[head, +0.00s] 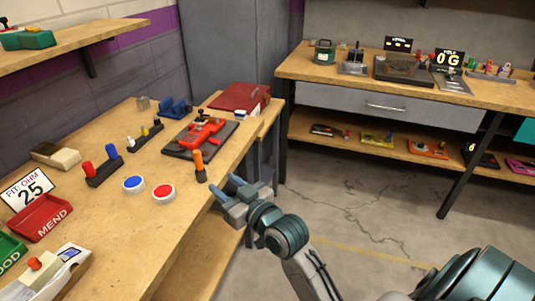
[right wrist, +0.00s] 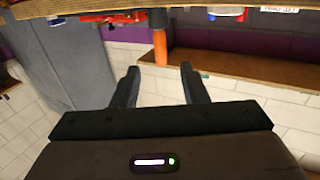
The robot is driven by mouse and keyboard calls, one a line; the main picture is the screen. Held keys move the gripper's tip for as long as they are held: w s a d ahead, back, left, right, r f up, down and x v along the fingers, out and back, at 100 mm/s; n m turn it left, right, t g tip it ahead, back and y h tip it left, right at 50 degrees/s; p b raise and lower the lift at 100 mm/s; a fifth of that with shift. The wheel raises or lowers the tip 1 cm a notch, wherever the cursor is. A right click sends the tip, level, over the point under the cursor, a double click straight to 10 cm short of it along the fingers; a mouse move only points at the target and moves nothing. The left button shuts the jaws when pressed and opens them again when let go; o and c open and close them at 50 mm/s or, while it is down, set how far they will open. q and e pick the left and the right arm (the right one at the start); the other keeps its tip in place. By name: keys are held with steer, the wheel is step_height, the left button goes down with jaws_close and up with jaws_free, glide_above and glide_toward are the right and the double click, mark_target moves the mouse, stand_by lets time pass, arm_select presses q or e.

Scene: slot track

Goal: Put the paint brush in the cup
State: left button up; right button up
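I cannot make out a paint brush or a cup for sure. An upright piece with an orange upper part (head: 199,160) and a dark lower part stands near the bench's right edge. It could be a handled tool, and its type is unclear. It also seems to show, upside down, in the right wrist view (right wrist: 160,46), beyond the fingers. My right gripper (head: 225,187) is just off the bench edge, right of the orange piece, open and empty. My left gripper is out of view.
On the bench (head: 110,232) are a red button (head: 163,193), a blue button (head: 134,184), a red device on a dark plate (head: 199,137), a red case (head: 239,97) and a red tray (head: 42,217). A second bench (head: 300,66) stands behind. Floor is clear between them.

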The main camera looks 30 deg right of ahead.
steer(key=s+d+f+g+h, duration=0.1)
steer(key=s+f+g, duration=0.35)
steer(key=f, duration=0.65)
steer(key=s+d+f+g+h, duration=0.1)
steer(key=s+d+f+g, duration=0.3)
steer(key=f, duration=0.7)
steer(key=s+d+f+g+h, duration=0.1)
steer(key=s+f+g, duration=0.2)
steer(key=s+f, duration=0.3)
steer(key=s+f+m+g+h, duration=0.1)
steer(key=s+f+g, duration=0.2)
steer(key=s+f, duration=0.4)
steer(key=s, duration=0.4)
steer(key=shift+s+d+f, duration=0.2)
steer(key=shift+s+d, duration=0.15)
